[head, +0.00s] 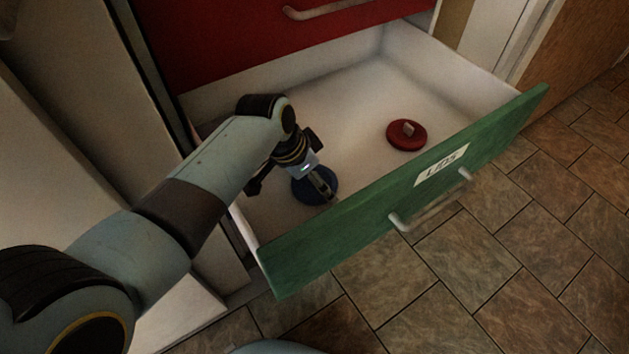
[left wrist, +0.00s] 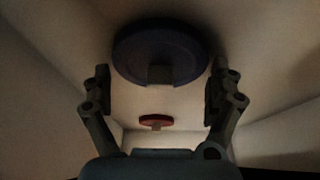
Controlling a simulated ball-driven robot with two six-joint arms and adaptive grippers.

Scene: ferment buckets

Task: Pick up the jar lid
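A blue jar lid (head: 307,190) lies in the open drawer, partly hidden by my left gripper (head: 322,186). In the left wrist view the blue lid (left wrist: 160,50) fills the upper middle, with a small knob facing the camera. My left gripper's fingers (left wrist: 160,93) are spread apart on either side of the knob, open and empty, and the lid lies ahead of them. A red lid (head: 407,135) with a pale knob lies farther right in the drawer; it also shows small in the left wrist view (left wrist: 156,122). My right gripper is in neither view.
The drawer has a green front (head: 400,193) with a label reading "LIDS" and a metal handle (head: 432,205). Its pale walls surround both lids. A red drawer front (head: 250,35) is above it. Brown floor tiles (head: 480,270) are clear at lower right.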

